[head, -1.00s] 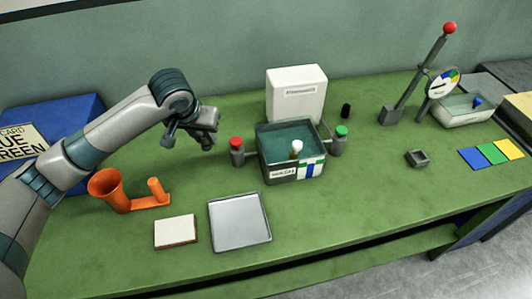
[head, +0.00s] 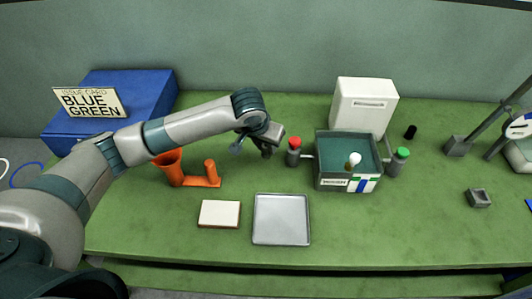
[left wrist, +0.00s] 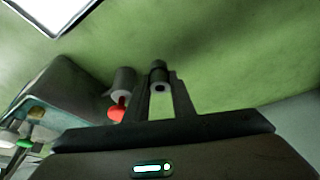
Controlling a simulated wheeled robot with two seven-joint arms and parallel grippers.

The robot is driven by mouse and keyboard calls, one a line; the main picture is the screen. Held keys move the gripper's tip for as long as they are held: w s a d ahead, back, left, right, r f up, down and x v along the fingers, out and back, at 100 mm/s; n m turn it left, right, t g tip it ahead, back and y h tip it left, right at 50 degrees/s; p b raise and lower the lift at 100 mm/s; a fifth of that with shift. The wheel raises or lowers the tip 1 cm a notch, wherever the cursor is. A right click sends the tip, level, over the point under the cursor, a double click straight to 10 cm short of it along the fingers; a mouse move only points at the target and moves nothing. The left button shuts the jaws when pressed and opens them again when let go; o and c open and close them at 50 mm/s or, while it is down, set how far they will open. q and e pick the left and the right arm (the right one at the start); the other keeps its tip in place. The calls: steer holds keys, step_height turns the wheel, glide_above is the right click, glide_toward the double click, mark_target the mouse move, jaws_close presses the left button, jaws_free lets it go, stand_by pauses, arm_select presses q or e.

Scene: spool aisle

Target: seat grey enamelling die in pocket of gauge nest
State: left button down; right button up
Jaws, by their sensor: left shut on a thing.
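My left gripper (head: 266,150) hangs above the green bench, left of the red-knobbed post. In the left wrist view its fingers (left wrist: 160,82) are shut on a small dark grey cylinder with a hole in its end, which looks like the enamelling die (left wrist: 159,72). In the head view the die is too small and hidden to make out. A small grey square block with a square recess, which looks like the gauge nest (head: 479,199), sits on the bench at the right, well away from the gripper. Its recess looks empty. My right gripper is not in view.
A teal-lined tank (head: 333,172) with red (head: 294,143) and green (head: 402,152) knobs stands between gripper and nest. A white box (head: 364,107) is behind it. A metal tray (head: 282,220), a white-topped block (head: 219,213) and an orange funnel stand (head: 200,181) are nearer. The front right is clear.

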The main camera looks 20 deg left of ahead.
mark_target(265, 152)
arm_select(q)
steer(key=shift+f+p, duration=0.35)
steer(key=shift+f, duration=1.5)
steer(key=shift+f, duration=0.1)
steer(key=c, duration=1.5)
jaws_free()
steer(key=shift+s+r, duration=0.1)
steer(key=shift+r, duration=0.3)
steer(key=b+v, duration=0.1)
steer(key=v, duration=1)
steer(key=shift+r+b, duration=0.2)
steer(key=shift+b, duration=0.1)
steer(key=shift+o, duration=0.5)
